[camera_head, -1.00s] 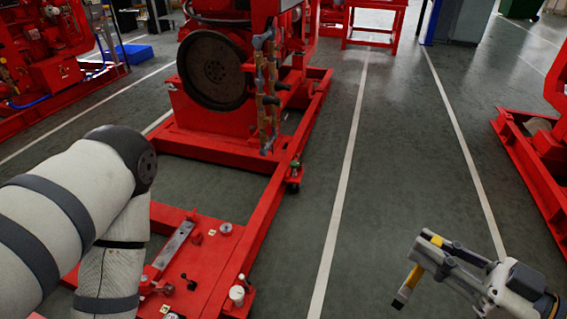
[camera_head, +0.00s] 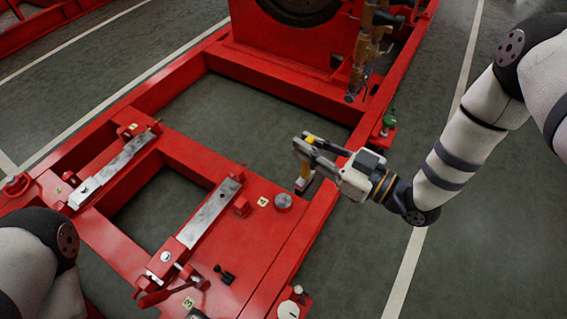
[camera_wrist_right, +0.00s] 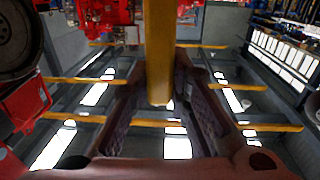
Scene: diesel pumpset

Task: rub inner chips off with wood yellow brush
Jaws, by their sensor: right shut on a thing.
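My right gripper (camera_head: 304,147) is shut on the yellow wooden brush (camera_head: 304,174). The brush hangs downward with its dark end low, over the right side of the red base frame (camera_head: 270,235). In the right wrist view the yellow handle (camera_wrist_right: 158,50) stands between the two dark fingers. Two grey metal pads lie on the frame, a nearer one (camera_head: 210,212) and a farther left one (camera_head: 118,166). The brush is apart from both, to the right of the nearer pad. I cannot make out chips on either pad. My left gripper is out of view; only its arm shows at the lower left.
The red engine (camera_head: 290,45) stands on the frame at the back. A round grey knob (camera_head: 283,201), a black fitting (camera_head: 224,274) and a white-topped fitting (camera_head: 288,309) rise from the frame. The frame has open gaps showing floor. Clear floor lies at the right.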

